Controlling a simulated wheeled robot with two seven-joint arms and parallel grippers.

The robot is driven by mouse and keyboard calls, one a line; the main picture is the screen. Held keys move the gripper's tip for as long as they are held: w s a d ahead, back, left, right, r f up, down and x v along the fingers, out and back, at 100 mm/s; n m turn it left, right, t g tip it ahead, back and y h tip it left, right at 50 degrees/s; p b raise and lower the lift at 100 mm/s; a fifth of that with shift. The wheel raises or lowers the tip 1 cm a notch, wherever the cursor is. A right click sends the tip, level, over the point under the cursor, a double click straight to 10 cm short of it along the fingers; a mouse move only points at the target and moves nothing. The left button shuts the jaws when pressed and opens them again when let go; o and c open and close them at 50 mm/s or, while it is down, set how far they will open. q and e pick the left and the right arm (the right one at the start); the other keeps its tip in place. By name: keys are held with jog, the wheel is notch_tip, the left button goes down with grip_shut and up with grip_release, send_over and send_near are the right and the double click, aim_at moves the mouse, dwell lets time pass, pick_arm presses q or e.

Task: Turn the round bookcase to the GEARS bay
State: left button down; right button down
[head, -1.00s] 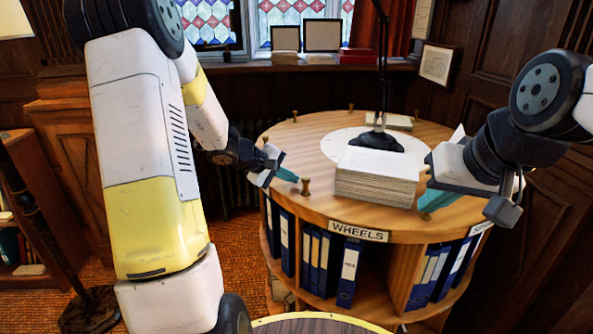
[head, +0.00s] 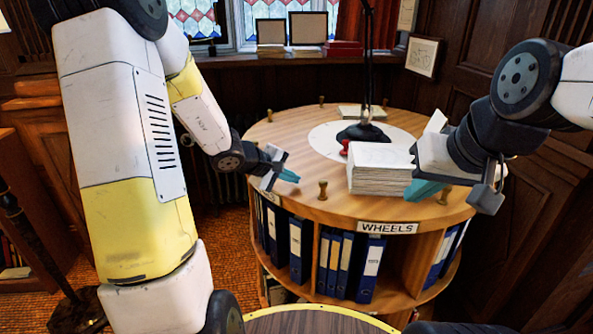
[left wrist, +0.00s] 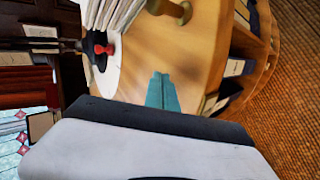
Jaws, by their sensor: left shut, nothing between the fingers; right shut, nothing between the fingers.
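The round wooden bookcase (head: 300,203) stands in front of me, its open bays filled with blue binders. A WHEELS label (head: 388,228) faces me, right of centre; I see no GEARS label. Short brass pegs stand around the top, one at the front (head: 323,190) and one at the right (head: 445,195). My left gripper (head: 289,176) is shut and empty at the top's left edge, left of the front peg and apart from it; its teal fingers also show in the left wrist view (left wrist: 162,92). My right gripper (head: 426,190) is shut near the right peg; contact is unclear.
A paper stack (head: 378,170), a red-handled stamp (head: 344,147) and a black lamp (head: 362,132) are on the top, the lamp on a white disc (head: 322,140). A window sill (head: 235,58) with frames lies behind. Dark panelling (head: 545,215) bounds the right.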

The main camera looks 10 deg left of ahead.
aim_at(322, 185)
pick_arm(q)
jog(key=shift+n, duration=0.4)
jog(key=shift+s+d, duration=0.45)
jog(key=shift+d, duration=0.35)
jog(key=shift+s+d, duration=0.45)
jog(key=shift+d, duration=0.4)
jog(key=shift+s+d, duration=0.45)
jog(key=shift+d, duration=0.35)
jog(key=shift+n+t+y, duration=0.3)
jog(key=shift+t+y, duration=0.1)
jog(key=shift+y, duration=0.1)
jog(key=d, duration=0.1)
jog(key=s+d, duration=0.1)
jog(key=d, duration=0.1)
jog(key=s+d, duration=0.1)
jog(key=d, duration=0.1)
jog(key=shift+d, duration=0.2)
jog(key=shift+a, duration=0.1)
jog(key=shift+w+a+r, duration=0.1)
jog(key=shift+a+r, duration=0.4)
jog(key=shift+a, duration=0.15)
jog(key=shift+r, duration=4)
